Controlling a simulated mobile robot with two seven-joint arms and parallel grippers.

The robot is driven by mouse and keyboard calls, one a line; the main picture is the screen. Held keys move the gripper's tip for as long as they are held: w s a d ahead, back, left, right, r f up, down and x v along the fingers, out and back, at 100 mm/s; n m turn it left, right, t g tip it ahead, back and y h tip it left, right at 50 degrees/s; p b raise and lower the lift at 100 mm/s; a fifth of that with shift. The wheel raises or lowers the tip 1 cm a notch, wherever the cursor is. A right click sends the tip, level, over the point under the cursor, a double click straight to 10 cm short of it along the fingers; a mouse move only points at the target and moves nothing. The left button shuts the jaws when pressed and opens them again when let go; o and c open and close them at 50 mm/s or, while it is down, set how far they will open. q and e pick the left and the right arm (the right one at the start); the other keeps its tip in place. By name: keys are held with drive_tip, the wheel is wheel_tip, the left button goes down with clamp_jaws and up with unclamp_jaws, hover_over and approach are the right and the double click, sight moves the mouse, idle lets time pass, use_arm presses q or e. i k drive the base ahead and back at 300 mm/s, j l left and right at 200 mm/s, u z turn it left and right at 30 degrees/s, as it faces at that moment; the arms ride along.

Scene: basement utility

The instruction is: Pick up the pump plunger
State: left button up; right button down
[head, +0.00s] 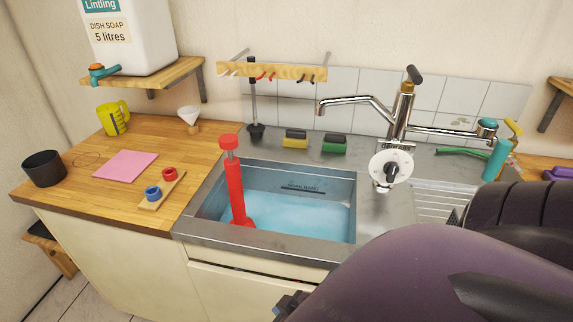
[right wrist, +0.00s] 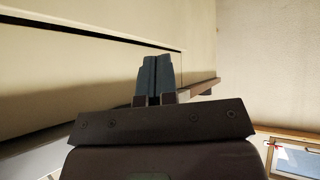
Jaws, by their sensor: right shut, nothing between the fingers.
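The red pump plunger (head: 236,190) stands in the left part of the steel sink (head: 345,205), leaning slightly. Its red top knob (head: 228,142) sits on a short grey rod above the rim. Its lower end is in the bluish water (head: 295,215). My right gripper (head: 289,301) is low in front of the cabinet, below the sink's front edge and apart from the plunger. In the right wrist view its fingers (right wrist: 155,76) are together with nothing between them. My left gripper is not in view.
A tap (head: 365,103) and a white dial (head: 391,167) stand behind and right of the sink. A yellow sponge (head: 295,138) and a green one (head: 334,143) lie behind it. The wooden counter (head: 105,195) holds a black pot (head: 43,168), pink cloth (head: 125,165) and yellow jug (head: 112,119).

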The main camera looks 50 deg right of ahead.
sight(232, 170)
drive_tip(key=i+z, duration=0.15)
drive_tip(key=z, duration=0.3)
drive_tip(key=i+j+z, duration=0.1)
drive_tip(key=z, duration=0.35)
drive_tip(key=i+j+z, duration=0.15)
drive_tip(key=z, duration=0.3)
drive_tip(key=i, duration=0.05)
